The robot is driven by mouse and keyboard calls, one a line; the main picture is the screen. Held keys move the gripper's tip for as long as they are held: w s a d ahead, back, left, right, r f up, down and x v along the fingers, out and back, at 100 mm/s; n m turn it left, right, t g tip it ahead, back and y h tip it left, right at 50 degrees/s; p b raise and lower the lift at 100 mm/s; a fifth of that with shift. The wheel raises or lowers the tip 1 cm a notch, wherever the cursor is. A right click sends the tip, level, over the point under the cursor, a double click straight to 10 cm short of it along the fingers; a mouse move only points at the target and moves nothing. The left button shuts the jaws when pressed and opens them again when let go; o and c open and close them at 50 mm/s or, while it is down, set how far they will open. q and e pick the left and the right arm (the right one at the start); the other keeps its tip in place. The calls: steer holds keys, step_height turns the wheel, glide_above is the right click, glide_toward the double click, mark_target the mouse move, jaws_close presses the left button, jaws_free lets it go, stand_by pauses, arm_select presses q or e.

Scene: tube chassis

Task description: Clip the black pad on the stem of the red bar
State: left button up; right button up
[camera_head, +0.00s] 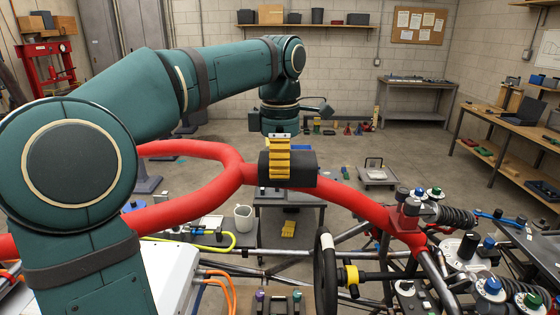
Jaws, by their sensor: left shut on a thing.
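The red bar (353,202) is a thick tube that forks on the left, and its single stem runs right and down toward the chassis. The black pad (304,169) is a short dark cylinder lying across the stem, just right of the fork. My left gripper (281,160) reaches down from above with yellow fingers shut on the pad. The pad hides the stretch of stem behind or under it. I cannot tell whether it wraps the stem or only rests against it. My right gripper is not in view.
The tube chassis with a steering wheel (325,270) and shock absorbers (450,216) fills the lower right. A small table (275,200) with a white jug (243,218) stands behind the bar. A workbench (510,150) stands at the right wall. Open floor lies beyond.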

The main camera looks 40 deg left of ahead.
arm_select(q)
steer(key=o, duration=0.9)
steer(key=shift+o, duration=0.2)
steer(key=shift+r, duration=3.8)
